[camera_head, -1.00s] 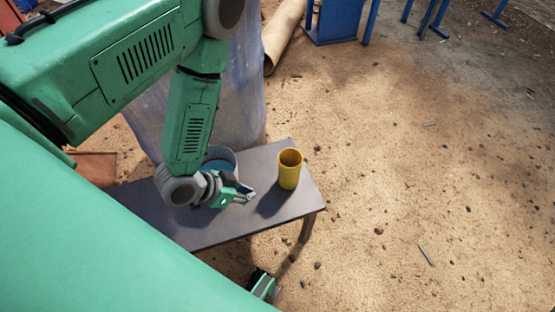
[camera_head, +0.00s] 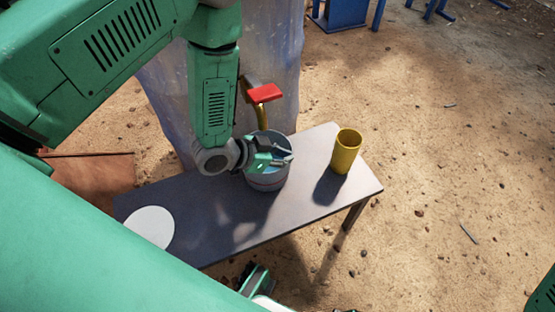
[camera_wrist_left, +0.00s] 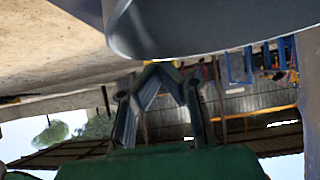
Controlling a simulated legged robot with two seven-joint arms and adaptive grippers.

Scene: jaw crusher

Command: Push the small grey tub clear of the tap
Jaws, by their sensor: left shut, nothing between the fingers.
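The small grey tub (camera_head: 268,183) stands upright on the table, with bluish contents or inside showing. The tap, with a red handle (camera_head: 264,93) and a yellow pipe (camera_head: 262,116), is right behind it. Its lower end meets the tub's back rim in the head view. In the left wrist view, the shut fingers (camera_wrist_left: 160,68) point at the lower edge of a large grey curved surface (camera_wrist_left: 210,22), likely the tub.
A yellow cup (camera_head: 346,155) stands on the table (camera_head: 222,228) to the right of the tub. A white disc (camera_head: 150,227) lies at the left end. The table front between them is clear. A translucent sheet (camera_head: 285,60) hangs behind.

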